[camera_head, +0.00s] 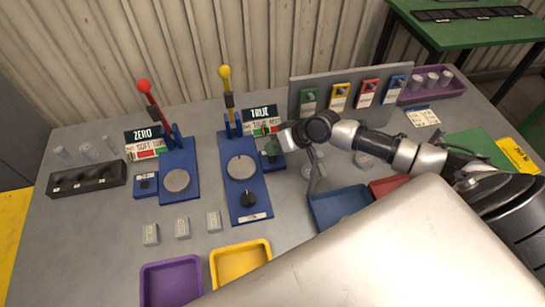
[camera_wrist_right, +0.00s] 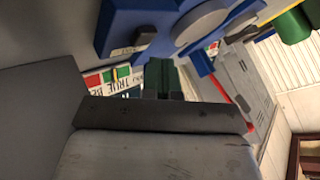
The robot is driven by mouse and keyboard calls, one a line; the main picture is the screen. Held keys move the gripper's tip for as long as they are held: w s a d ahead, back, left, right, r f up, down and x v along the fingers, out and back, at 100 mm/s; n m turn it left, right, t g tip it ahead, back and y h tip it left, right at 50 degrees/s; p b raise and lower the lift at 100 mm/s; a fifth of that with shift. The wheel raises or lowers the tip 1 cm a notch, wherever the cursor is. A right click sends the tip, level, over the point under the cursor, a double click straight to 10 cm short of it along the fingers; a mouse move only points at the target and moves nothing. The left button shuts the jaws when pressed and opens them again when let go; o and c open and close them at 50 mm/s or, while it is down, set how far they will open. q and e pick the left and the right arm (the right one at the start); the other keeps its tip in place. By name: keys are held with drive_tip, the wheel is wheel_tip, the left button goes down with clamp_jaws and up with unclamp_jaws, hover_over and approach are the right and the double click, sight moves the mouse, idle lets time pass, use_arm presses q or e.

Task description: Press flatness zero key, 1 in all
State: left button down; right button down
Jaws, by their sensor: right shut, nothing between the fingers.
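The blue fixture with a yellow-knobbed lever (camera_head: 244,175) stands mid-table below a TRUE sign (camera_head: 262,117). A small blue key block (camera_head: 272,166) sits at its right side; my gripper hides most of its top. My right gripper (camera_head: 272,148) is shut and empty, with its tip over this block; I cannot tell whether it touches a key. In the right wrist view the gripper (camera_wrist_right: 161,75) shows as dark green shut fingers near a sign. My left gripper is not in view.
Yellow (camera_head: 240,244), purple (camera_head: 172,262) and blue (camera_head: 338,191) trays lie at the front. Several small grey blocks stand before the fixtures. A grey board (camera_head: 293,97) with coloured holders stands behind my right arm. A black rack (camera_head: 87,179) lies at the left.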

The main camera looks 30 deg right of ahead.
sight(273, 157)
idle(0.6)
drive_tip(key=shift+f, duration=0.4)
drive_tip(key=shift+f+b, duration=0.4)
drive_tip(key=shift+b, duration=0.1)
idle(0.3)
idle(0.4)
drive_tip(key=shift+r+p, duration=0.8)
wheel_tip(273, 157, up, 5)
drive_tip(key=p, duration=0.4)
drive_tip(key=shift+r+p, duration=0.1)
drive_tip(key=shift+p, duration=0.25)
drive_tip(key=shift+a, duration=0.1)
